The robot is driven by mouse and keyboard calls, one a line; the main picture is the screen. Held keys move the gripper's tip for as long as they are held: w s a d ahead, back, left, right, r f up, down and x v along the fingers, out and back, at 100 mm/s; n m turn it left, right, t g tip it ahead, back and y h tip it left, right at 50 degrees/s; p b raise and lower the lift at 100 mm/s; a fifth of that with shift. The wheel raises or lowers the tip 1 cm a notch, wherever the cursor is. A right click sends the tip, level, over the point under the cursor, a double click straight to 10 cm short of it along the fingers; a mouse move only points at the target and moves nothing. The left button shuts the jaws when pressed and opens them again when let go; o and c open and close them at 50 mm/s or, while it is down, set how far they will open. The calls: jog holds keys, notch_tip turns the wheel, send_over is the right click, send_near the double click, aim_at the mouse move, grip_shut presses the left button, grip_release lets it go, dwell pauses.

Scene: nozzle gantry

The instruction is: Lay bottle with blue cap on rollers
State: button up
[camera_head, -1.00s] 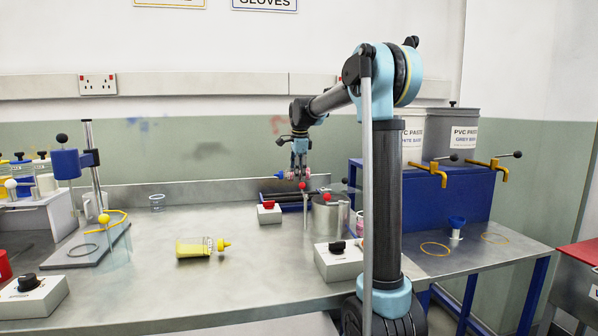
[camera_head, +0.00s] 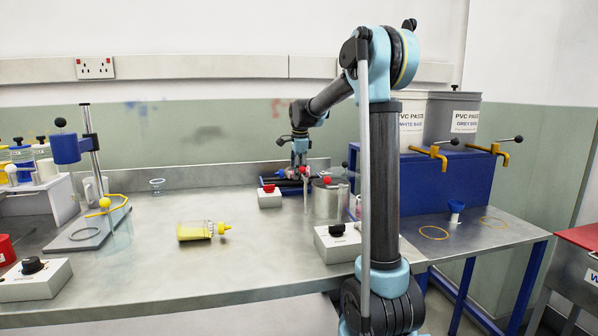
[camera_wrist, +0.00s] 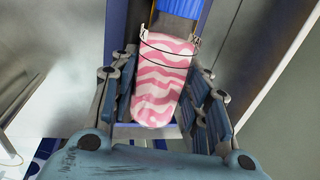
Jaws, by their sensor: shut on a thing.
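In the wrist view a bottle with pink and white wavy stripes (camera_wrist: 165,78) lies between the fingers of my gripper (camera_wrist: 163,125), its blue cap (camera_wrist: 180,8) at the top edge of the picture. My gripper is shut on the bottle. In the head view my gripper (camera_head: 299,168) is at the blue roller unit (camera_head: 312,187) at the back of the bench, with the bottle (camera_head: 292,173) low over it and the blue cap to the left. I cannot tell whether the bottle touches the rollers, which are mostly hidden.
A red-buttoned box (camera_head: 270,198) and a metal pot (camera_head: 329,200) stand just in front of the roller unit. A yellow bottle (camera_head: 203,231) lies on the open bench. A blue-headed stand (camera_head: 88,175) is at the left. A knobbed box (camera_head: 338,245) sits near my arm.

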dwell(0.4)
jog(key=o, duration=1.2)
jog(key=shift+o, duration=0.2)
jog(key=shift+r, duration=4)
